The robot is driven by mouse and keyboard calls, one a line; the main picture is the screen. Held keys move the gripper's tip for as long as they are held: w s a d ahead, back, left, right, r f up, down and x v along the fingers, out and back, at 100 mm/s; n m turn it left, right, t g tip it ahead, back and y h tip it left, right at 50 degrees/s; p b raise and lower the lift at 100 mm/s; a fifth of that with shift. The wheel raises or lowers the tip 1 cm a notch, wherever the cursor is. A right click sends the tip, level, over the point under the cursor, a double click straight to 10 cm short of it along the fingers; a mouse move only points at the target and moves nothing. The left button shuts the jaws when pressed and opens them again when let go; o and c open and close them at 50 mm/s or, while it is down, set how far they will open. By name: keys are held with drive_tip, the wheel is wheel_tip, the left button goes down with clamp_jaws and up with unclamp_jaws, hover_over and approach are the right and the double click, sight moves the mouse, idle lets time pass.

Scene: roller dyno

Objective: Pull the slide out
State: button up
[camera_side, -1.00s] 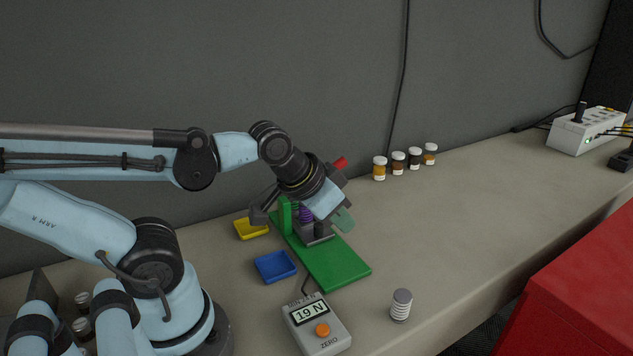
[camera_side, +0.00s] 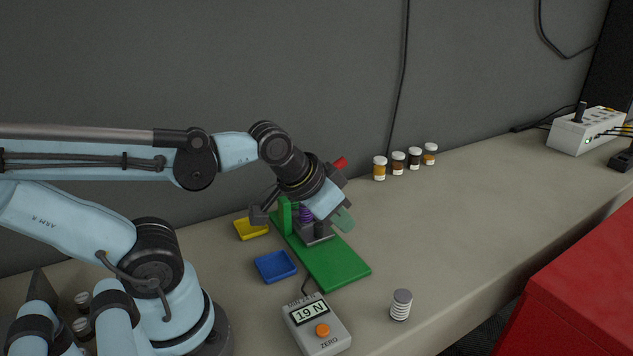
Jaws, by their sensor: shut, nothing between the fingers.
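A green base plate (camera_side: 342,268) lies on the bench with a green upright (camera_side: 285,215) at its far left end. A grey slide block (camera_side: 318,235) sits on the plate, with a purple part (camera_side: 305,214) partly showing behind my gripper. My gripper (camera_side: 343,219) is over the slide, its green-tipped fingers pointing down to the right. It is shut with nothing seen between the fingers. My wrist hides much of the slide, and I cannot tell whether the fingers touch it. A meter (camera_side: 317,325) in front reads 19 N.
A blue tray (camera_side: 276,267) and a yellow tray (camera_side: 251,229) lie left of the plate. Several small jars (camera_side: 398,163) line the wall.

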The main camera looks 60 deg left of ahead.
sight(318, 225)
drive_tip(key=shift+o, duration=1.1)
drive_tip(key=shift+a, duration=0.15)
drive_tip(key=o, duration=0.6)
drive_tip(key=a+n+g, duration=0.1)
drive_tip(key=a, duration=0.2)
drive_tip(key=s+a+n+g+y, duration=0.1)
drive_tip(key=a+n, duration=0.1)
drive_tip(key=a, duration=0.2)
drive_tip(key=a+n+g+y, duration=0.1)
drive_tip(key=a+n, duration=0.1)
drive_tip(key=a, duration=0.1)
drive_tip(key=shift+s+a+r, duration=0.15)
drive_tip(key=shift+s+r, duration=0.1)
drive_tip(key=shift+r, duration=0.05)
drive_tip(key=shift+o, duration=0.2)
drive_tip(key=shift+x, duration=5.95)
drive_tip(key=shift+f, duration=0.1)
drive_tip(key=shift+s, duration=0.1)
drive_tip(key=shift+c, duration=0.3)
clamp_jaws()
